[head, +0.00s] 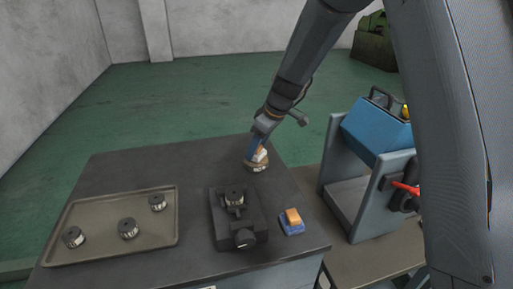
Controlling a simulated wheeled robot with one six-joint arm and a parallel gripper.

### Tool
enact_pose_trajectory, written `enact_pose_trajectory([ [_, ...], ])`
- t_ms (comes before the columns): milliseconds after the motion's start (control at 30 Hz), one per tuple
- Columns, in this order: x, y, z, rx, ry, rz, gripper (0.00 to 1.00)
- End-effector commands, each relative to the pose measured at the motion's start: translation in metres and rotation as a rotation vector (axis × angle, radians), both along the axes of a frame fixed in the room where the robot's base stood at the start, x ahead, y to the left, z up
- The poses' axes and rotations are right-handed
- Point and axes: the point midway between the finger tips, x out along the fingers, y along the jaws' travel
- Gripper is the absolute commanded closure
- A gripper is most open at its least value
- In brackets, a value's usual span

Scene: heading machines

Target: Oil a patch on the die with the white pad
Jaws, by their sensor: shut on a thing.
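My gripper (257,157) points down at the back right of the dark table and is shut on a small white pad (261,155). Just below the pad is a low round brownish thing (257,168), perhaps a dish. I cannot tell whether the pad touches it. A round metal die (234,196) sits upright in the dark vise-like fixture (222,222) at the table's middle, to the left of and nearer than my gripper. My gripper's fingers partly hide the pad.
A tan-topped blue block (292,221) lies right of the fixture. A shallow tray (165,236) with 3 similar round metal pieces is at the left. A grey stand (337,203) with a blue box (374,130) is on the right. The table's back left is clear.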

Motion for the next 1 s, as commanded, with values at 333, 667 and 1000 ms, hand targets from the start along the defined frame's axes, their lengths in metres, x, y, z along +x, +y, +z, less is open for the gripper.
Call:
enact_pose_trajectory([
  [333,0.0002,0.0,-0.001,0.0,0.0,0.0,0.72],
  [667,0.0002,0.0,-0.0047,0.0,0.0,0.0,0.72],
  [1000,0.0003,0.0001,-0.0083,0.0,0.0,0.0,0.72],
])
